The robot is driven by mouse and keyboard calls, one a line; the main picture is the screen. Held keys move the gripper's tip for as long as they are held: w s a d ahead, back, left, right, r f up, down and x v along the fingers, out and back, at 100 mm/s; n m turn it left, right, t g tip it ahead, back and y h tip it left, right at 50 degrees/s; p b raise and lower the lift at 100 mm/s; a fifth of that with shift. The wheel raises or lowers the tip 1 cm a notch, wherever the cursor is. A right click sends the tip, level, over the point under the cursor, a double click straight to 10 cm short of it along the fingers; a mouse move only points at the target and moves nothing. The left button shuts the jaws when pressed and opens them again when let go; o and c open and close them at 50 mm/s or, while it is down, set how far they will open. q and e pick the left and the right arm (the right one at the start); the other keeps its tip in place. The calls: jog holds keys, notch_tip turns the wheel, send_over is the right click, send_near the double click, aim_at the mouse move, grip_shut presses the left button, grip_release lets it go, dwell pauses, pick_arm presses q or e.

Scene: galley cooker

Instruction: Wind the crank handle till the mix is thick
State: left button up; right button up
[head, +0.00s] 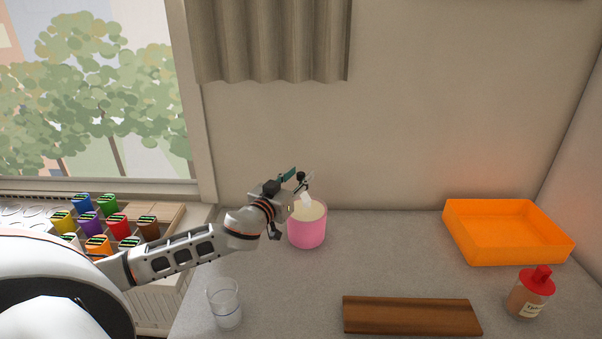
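A pink tub (307,234) stands on the grey worktop against the back wall, with a pale, creamy mix (311,212) showing at its top. A whitish upright piece (306,199) rises out of the mix. My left gripper (300,179) is over the tub's rim, tilted, at a small dark knob that looks like the crank handle's grip. The gripper's body hides most of the crank and part of the tub's left side. I cannot tell whether the fingers are closed around the knob. My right gripper is out of view.
A clear glass (225,304) stands at the front left. A wooden board (411,316) lies at the front, with a red-capped bottle (530,295) to its right. An orange tray (507,251) sits at the back right. Several coloured pots are left, behind my arm. The middle worktop is clear.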

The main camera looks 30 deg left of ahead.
pick_arm(q)
jog(key=shift+w, duration=0.8)
grip_shut()
jog(key=shift+h, duration=0.3)
